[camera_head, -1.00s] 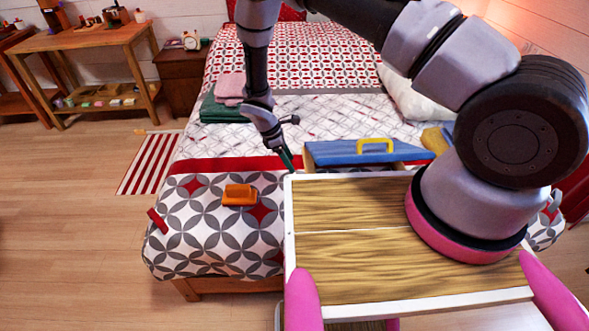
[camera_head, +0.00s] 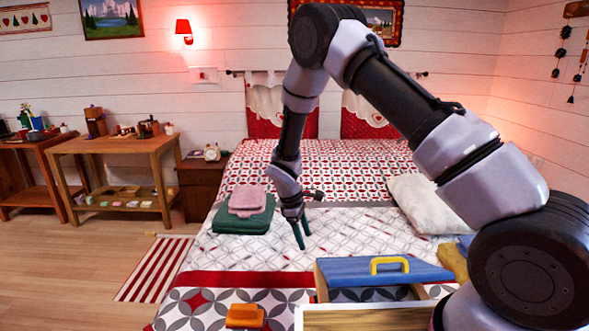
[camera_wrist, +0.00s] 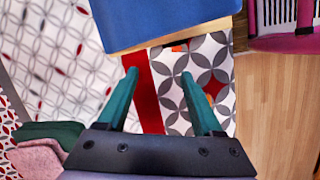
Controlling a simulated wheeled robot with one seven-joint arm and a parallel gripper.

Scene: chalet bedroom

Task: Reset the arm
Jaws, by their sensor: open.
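My arm reaches up and over from the lower right in the head view. My gripper (camera_head: 302,234) hangs at its end above the patterned bedspread, pointing down. In the wrist view the two green fingers (camera_wrist: 160,100) stand well apart with nothing between them. The bedspread's red stripe and grey circle pattern show below and between the fingers.
A blue box lid with a yellow handle (camera_head: 388,266) lies on the bed, right of my gripper. Folded green (camera_head: 243,217) and pink (camera_head: 247,198) cloths lie to its left. An orange object (camera_head: 244,316) is at the front. A pillow (camera_head: 424,203) lies at the right.

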